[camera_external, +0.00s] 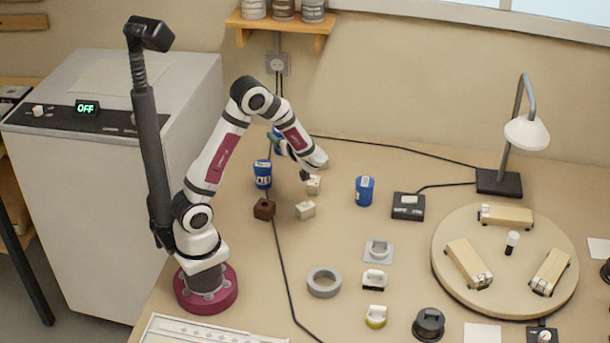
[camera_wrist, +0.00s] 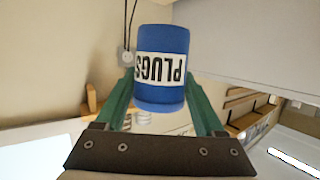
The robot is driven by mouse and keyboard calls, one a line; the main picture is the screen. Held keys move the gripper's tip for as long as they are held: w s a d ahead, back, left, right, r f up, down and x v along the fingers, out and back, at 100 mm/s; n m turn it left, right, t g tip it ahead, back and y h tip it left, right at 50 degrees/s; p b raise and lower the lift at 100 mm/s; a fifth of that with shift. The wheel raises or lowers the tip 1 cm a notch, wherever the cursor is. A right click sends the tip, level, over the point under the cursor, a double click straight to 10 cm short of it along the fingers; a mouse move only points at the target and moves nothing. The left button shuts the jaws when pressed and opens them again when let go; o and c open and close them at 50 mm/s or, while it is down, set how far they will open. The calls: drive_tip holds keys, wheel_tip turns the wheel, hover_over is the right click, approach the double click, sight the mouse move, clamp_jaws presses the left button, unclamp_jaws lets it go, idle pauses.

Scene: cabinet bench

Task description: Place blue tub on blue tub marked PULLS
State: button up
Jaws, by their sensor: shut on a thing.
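My gripper (camera_external: 280,143) points away from the external camera, and my arm hides part of it. It is shut on a blue tub (camera_wrist: 162,55) with a white label whose lettering looks like PLUGS. The tub sits between the green fingers in the wrist view. Only a small blue part of it (camera_external: 277,131) shows in the external view. Two other blue tubs with white labels are in the external view: one (camera_external: 263,175) below and left of my gripper, one (camera_external: 365,190) farther right, upright on the bench. Their lettering is too small to read.
Small pale blocks (camera_external: 305,210) and a brown block (camera_external: 264,209) lie near the left tub. A black switch box (camera_external: 408,206) is right of the right tub. A round turntable (camera_external: 450,232) and a lamp (camera_external: 526,133) stand at the right. A shelf (camera_external: 290,27) hangs on the wall.

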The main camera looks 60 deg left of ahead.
drive_tip(key=a+f, duration=0.3)
drive_tip(key=s+a+f, duration=0.1)
drive_tip(key=a+f, duration=0.5)
drive_tip(key=a, duration=0.1)
drive_tip(key=shift+s+f, duration=0.3)
drive_tip(key=shift+f, duration=0.25)
drive_tip(key=shift+f, duration=0.2)
drive_tip(key=o, duration=1.5)
drive_tip(key=shift+r, duration=0.1)
